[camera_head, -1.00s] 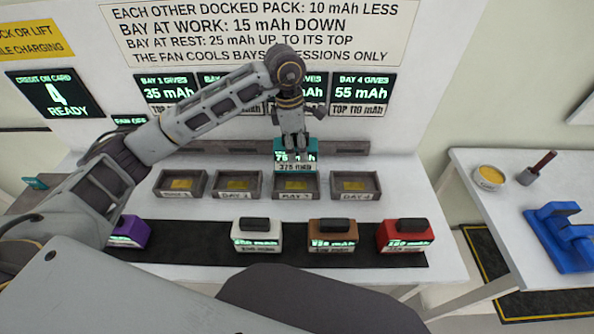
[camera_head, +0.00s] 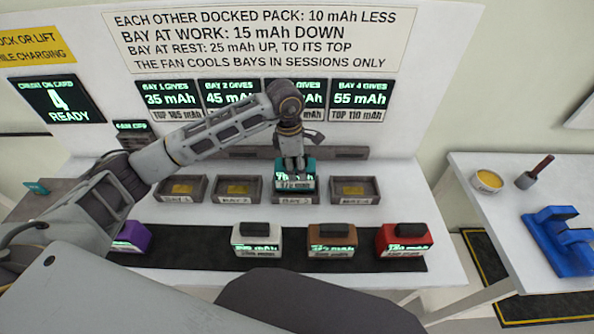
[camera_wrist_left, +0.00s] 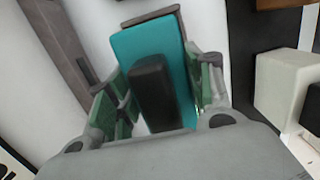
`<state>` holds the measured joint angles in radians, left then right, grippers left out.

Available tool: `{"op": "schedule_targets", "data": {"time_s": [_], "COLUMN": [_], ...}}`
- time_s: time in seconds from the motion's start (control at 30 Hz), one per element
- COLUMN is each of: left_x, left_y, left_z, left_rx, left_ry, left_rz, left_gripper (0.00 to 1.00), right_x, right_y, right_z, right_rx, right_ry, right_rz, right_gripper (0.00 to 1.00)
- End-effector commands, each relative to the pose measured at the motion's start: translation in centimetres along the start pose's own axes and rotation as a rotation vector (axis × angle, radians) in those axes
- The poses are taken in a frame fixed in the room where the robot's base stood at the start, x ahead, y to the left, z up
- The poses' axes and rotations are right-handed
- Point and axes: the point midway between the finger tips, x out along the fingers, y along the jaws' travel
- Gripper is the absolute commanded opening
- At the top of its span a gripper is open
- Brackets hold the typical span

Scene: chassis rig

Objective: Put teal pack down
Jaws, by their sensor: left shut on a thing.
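The teal pack (camera_head: 309,171) is at bay 3 (camera_head: 296,201), the third tray from the left. Its lower part is behind the tray's front wall, and I cannot tell if it rests on the tray floor. My left gripper (camera_head: 293,166) is above it, pointing down and shut on it. In the left wrist view the teal pack (camera_wrist_left: 148,48), with its black handle (camera_wrist_left: 152,88), sits between the green-padded fingers of my left gripper (camera_wrist_left: 160,98). A grey tray rim (camera_wrist_left: 150,16) shows at its far end. My right gripper is not in view.
Bay 1 (camera_head: 182,199), bay 2 (camera_head: 238,200) and bay 4 (camera_head: 354,200) hold no pack. Purple (camera_head: 131,238), white (camera_head: 256,242), brown (camera_head: 332,241) and red (camera_head: 403,241) packs stand on the black mat (camera_head: 190,240) in front. A side table (camera_head: 510,195) stands at right.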

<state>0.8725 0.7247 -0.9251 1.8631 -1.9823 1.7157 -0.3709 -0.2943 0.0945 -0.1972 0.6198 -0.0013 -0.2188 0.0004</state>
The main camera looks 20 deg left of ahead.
Motion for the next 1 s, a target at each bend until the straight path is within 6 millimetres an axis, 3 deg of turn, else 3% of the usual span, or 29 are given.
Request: {"op": "schedule_targets", "data": {"time_s": [0.23, 0.77, 0.8, 0.97, 1.0], "left_x": [2.0, 2.5, 2.6, 2.5, 2.5], "left_y": [0.0, 0.0, 0.0, 0.0, 0.0], "left_z": [-0.2, -0.3, -0.3, -0.3, -0.3], "left_rx": [0.001, 0.001, 0.001, 0.001, 0.001], "left_ry": [-0.001, -0.002, 0.000, 0.000, 0.000], "left_rz": [0.000, 0.001, 0.000, 0.000, 0.000], "left_gripper": [0.04, 0.04, 0.53, 0.73, 0.73], "right_x": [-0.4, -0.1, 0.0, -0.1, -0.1], "right_y": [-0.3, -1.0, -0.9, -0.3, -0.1], "right_z": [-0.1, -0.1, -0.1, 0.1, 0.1], "right_rx": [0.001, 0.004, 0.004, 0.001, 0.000], "right_ry": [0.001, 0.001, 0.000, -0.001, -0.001], "right_rz": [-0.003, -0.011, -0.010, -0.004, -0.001], "right_gripper": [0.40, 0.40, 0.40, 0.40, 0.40]}}
